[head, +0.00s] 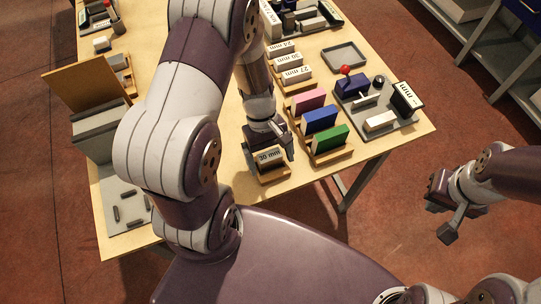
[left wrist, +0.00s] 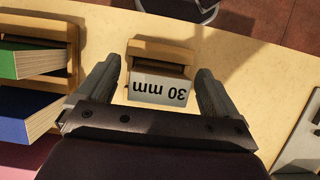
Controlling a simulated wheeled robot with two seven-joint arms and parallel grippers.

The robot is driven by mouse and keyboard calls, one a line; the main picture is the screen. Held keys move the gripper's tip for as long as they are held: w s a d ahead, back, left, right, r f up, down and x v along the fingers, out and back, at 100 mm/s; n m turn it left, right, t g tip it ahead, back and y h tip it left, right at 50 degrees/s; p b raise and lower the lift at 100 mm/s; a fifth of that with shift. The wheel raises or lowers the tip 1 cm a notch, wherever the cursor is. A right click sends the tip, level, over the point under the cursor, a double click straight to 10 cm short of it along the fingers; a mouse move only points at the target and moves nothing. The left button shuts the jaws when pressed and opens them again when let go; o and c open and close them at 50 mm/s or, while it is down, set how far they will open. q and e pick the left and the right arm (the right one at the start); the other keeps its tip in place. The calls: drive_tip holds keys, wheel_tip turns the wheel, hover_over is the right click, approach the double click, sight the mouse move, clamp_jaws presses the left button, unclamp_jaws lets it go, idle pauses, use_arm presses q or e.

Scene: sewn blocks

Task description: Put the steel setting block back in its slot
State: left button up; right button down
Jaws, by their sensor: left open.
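A white face marked "30 mm" (head: 269,157) sits at a small wooden holder (head: 274,175) near the table's front edge. In the left wrist view the marked face (left wrist: 158,91) is upside down, in front of the holder (left wrist: 160,52). I cannot tell whether it is a steel block's face or the holder's label. My left gripper (head: 278,142) is open over it; in the left wrist view its fingers (left wrist: 160,92) stand on either side, apparently apart from it. My right gripper (head: 444,208) hangs empty, fingers apart, beyond the table's right edge.
Pink, blue and green blocks (head: 329,139) stand in wooden racks just right of my left gripper. Behind are labelled holders (head: 292,75) and an empty grey tray (head: 345,57). A grey tray (head: 408,127) at right holds a red-knobbed device (head: 351,84) and a pale block (head: 380,121).

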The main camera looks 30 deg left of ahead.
use_arm(q)
drive_tip(key=v, duration=0.8)
wheel_tip(320, 180, up, 6)
drive_tip(key=m+t+y+p, duration=0.1)
drive_tip(key=m+t+y, duration=0.25)
drive_tip(key=m, duration=0.65)
hover_over(270, 155)
drive_tip(key=shift+w+a+t, duration=0.1)
drive_tip(key=shift+w+t, duration=0.05)
drive_tip(key=shift+t, duration=0.2)
